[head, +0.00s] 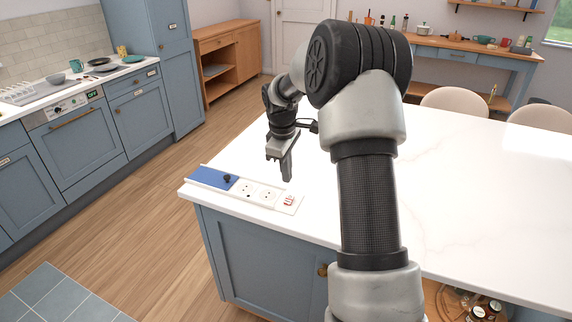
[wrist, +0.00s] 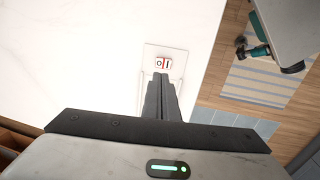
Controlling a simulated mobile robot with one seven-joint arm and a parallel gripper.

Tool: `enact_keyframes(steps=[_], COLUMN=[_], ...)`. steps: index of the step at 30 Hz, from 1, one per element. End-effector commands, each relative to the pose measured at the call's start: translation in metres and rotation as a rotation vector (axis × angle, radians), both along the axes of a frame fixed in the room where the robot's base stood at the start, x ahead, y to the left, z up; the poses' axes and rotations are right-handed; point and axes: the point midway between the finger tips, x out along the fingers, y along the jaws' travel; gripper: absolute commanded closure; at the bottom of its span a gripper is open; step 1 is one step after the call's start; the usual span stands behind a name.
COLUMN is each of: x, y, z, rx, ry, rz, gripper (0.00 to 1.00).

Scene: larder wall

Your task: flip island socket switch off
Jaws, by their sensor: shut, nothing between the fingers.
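The island socket switch (head: 289,200) is a small red and white rocker on a white plate at the right end of the socket strip on the island's edge. In the wrist view the switch (wrist: 163,62) shows an "O" on its left part and an "I" on its right part, just beyond the fingertips. My gripper (head: 287,178) is shut and empty, pointing down above the plate. In the wrist view its closed fingers (wrist: 161,80) lie close to the switch; I cannot tell whether they touch it.
The strip also holds two white sockets (head: 257,192) and a blue panel (head: 206,177) with a black knob (head: 227,178). The white island top (head: 470,190) is mostly clear. Blue counters (head: 70,135) stand at left, and two chairs (head: 455,101) stand behind the island.

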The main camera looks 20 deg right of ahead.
Motion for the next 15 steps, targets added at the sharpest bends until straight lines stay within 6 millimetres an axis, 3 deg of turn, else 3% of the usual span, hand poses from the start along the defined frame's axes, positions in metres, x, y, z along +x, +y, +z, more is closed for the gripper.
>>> enact_keyframes(steps=[6, 15], x=[0.004, 0.008], y=[-0.005, -0.009], z=[-0.046, -0.075], rx=[0.001, 0.000], ry=[0.004, 0.000], rz=[0.001, -0.001], gripper=[1.00, 1.00])
